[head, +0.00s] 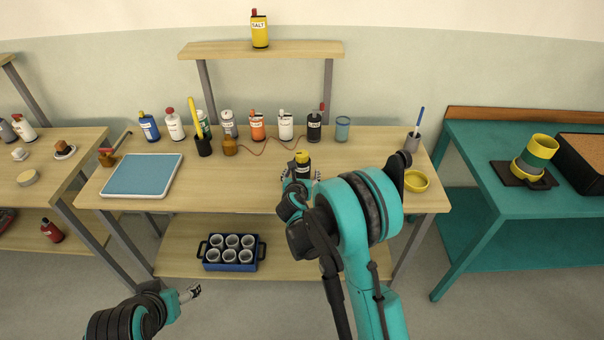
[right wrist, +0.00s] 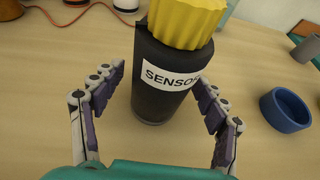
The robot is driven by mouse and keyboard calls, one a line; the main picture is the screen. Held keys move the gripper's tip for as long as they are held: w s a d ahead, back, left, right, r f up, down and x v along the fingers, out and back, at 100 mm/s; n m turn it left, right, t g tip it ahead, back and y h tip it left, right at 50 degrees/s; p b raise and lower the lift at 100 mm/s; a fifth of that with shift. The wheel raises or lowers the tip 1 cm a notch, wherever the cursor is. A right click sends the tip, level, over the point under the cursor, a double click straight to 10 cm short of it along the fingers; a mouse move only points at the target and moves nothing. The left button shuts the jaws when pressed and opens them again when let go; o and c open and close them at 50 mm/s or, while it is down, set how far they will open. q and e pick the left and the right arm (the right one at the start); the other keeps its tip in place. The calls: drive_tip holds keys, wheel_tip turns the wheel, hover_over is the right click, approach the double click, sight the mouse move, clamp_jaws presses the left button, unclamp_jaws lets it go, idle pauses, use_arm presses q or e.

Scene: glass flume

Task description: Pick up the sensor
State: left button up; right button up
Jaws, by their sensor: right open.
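The sensor (head: 303,167) is a dark cylinder with a yellow top, standing on the middle table near its front. In the right wrist view the sensor (right wrist: 164,78) shows large and close, with a white label reading SENSOR. My right gripper (right wrist: 160,103) is open, with one finger on each side of the sensor's lower part. Gaps show between the fingers and the sensor. In the head view my right arm partly hides this gripper. My left gripper (head: 192,292) is low at the lower left, away from the table; its jaw opening is too small to tell.
Several bottles and cans stand along the table's back, with a red wire (head: 262,148) in front. A blue tray (head: 143,175) lies at left. At right are a yellow bowl (head: 416,182) and a grey cup (head: 412,142). A blue bowl (right wrist: 285,110) shows in the wrist view.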

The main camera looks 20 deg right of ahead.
drive_tip(key=c, duration=1.4)
drive_tip(key=shift+o, duration=0.2)
drive_tip(key=shift+r, duration=0.1)
